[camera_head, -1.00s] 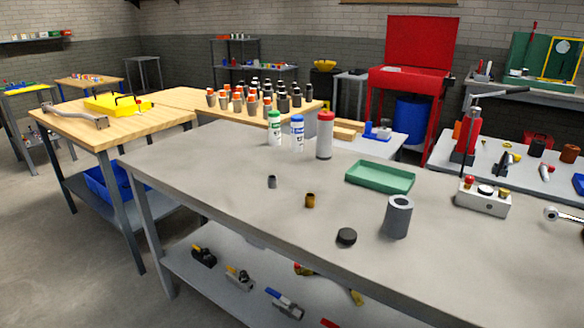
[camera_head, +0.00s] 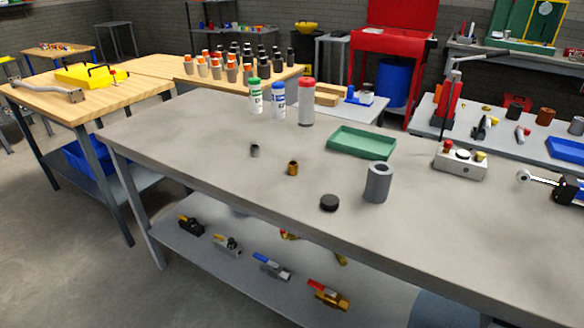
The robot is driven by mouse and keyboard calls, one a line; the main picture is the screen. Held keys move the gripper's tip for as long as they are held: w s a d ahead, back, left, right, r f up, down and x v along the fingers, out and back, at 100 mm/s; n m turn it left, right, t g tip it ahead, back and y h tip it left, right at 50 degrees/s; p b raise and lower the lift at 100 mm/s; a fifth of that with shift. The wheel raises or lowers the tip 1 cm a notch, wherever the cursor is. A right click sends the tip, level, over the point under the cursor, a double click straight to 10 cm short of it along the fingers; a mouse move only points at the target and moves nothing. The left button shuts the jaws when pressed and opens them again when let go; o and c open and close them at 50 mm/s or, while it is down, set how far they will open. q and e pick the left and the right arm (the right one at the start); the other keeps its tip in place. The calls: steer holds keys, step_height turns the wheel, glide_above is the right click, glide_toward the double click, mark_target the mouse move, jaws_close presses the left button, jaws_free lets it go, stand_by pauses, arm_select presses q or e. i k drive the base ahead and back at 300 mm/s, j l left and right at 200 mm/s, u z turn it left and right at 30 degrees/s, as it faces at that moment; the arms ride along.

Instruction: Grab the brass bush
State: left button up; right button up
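The brass bush (camera_head: 293,168) is a small brown-gold hollow cylinder standing upright on the grey workbench (camera_head: 235,185). A smaller grey bush (camera_head: 254,150) stands to its left and farther back. A black round puck (camera_head: 329,203) lies to its right and nearer the front edge. A larger grey hollow cylinder (camera_head: 378,183) stands upright to the right of the puck. Neither of my grippers shows in the head view.
A green tray (camera_head: 362,143) lies behind the brass bush. Green-capped (camera_head: 255,96), blue-capped (camera_head: 278,101) and red-capped (camera_head: 306,102) bottles stand at the back edge. A control box (camera_head: 460,162) sits at right. Several valves lie on the lower shelf (camera_head: 205,265).

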mark_target(293, 165)
steer(key=i+j+z, duration=0.1)
steer(key=j, duration=0.25)
steer(key=i+j+z, duration=0.1)
steer(key=i+j, duration=0.15)
steer(key=i+j+z, duration=0.15)
steer(key=j, duration=0.3)
steer(key=i+j+z, duration=0.1)
steer(key=j, duration=0.3)
steer(key=i+j+z, duration=0.1)
steer(key=j, duration=0.25)
steer(key=i, duration=0.05)
